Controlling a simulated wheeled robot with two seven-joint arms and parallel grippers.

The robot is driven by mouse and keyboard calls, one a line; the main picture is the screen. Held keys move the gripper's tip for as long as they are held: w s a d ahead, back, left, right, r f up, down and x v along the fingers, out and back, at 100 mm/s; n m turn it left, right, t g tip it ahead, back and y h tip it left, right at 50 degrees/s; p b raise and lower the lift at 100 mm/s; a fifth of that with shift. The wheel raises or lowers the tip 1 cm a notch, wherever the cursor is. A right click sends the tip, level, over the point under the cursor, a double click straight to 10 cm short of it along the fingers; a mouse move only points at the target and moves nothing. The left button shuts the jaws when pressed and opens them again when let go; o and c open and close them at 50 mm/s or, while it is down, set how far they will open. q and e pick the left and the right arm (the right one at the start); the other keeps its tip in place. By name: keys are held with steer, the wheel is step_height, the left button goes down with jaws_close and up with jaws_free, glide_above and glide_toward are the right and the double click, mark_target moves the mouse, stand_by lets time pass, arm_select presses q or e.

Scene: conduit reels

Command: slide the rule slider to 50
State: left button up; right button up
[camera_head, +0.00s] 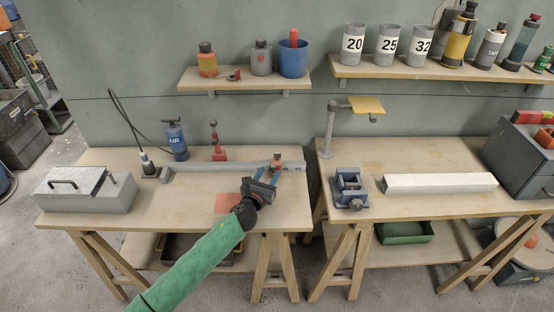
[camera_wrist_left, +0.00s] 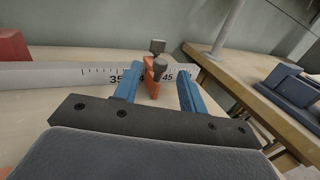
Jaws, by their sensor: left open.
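The grey rule (camera_head: 215,166) lies along the back of the left table, and its scale also shows in the left wrist view (camera_wrist_left: 60,76). The orange-red slider (camera_head: 278,161) sits on the rule near its right end. In the left wrist view the slider (camera_wrist_left: 152,82), with a dark grey knob on top, stands between the marks 35 and 45 and covers part of the scale. My left gripper (camera_wrist_left: 158,88) is open, its two blue fingers on either side of the slider, with visible gaps. In the head view this gripper (camera_head: 273,174) is in front of the slider. My right gripper is out of view.
A grey metal box (camera_head: 85,190) stands at the left of the table. A blue air pump (camera_head: 176,141) and a red device (camera_head: 217,142) stand behind the rule. A gap separates this table from the right one, which bears a blue vise (camera_head: 350,188) and a white duct (camera_head: 440,183).

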mark_target(272, 168)
arm_select(q)
steer(key=p+x, duration=0.1)
steer(key=x, duration=0.4)
steer(key=shift+w+d, duration=0.15)
steer(key=shift+x, duration=0.8)
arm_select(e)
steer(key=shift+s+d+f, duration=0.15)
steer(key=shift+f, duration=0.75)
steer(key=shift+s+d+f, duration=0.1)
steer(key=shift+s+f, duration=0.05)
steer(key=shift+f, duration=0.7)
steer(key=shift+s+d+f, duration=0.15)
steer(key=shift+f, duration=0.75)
